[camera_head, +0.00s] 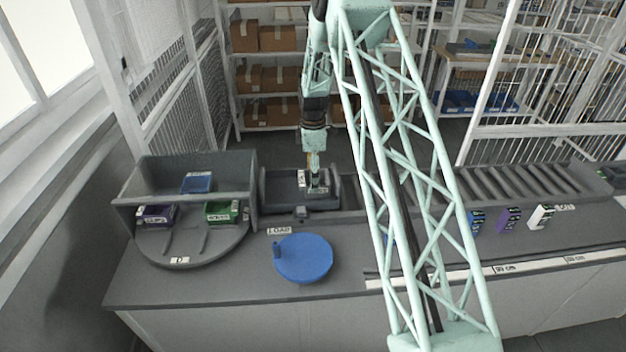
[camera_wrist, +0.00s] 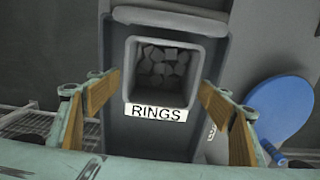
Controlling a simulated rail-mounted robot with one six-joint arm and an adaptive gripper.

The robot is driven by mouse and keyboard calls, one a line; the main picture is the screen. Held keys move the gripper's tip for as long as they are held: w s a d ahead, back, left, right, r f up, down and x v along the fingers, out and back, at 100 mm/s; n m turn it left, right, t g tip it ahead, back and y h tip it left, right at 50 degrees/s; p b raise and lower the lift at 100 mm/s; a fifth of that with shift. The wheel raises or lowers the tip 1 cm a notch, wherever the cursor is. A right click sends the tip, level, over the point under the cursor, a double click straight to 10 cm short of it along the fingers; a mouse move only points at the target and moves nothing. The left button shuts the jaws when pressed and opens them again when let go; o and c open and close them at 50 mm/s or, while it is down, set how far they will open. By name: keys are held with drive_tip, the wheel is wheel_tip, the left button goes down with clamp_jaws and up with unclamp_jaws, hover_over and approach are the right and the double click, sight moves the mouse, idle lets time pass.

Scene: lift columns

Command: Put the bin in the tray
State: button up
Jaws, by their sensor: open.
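The grey bin (camera_wrist: 156,112), with a white RINGS label, sits inside the dark tray (camera_wrist: 216,65) in the wrist view. Several grey pieces lie in the bin. My gripper (camera_wrist: 160,82) is open, with one wooden-faced finger on each side of the bin; I cannot tell whether they touch it. In the head view the tray (camera_head: 275,201) stands at the left end of the roller track, behind the LOAD label. My gripper (camera_head: 314,186) points down into it and partly hides the bin.
A blue round disc (camera_head: 304,258) lies in front of the tray. A grey shelf unit (camera_head: 140,185) to the left holds blue, purple and green bins. Blue, purple and white boxes (camera_head: 509,220) stand at the right. The front left of the counter is clear.

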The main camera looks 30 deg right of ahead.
wheel_tip(320, 180, up, 11)
drive_tip(key=b, duration=0.1)
idle(0.6)
drive_tip(key=shift+r, duration=0.2)
idle(0.4)
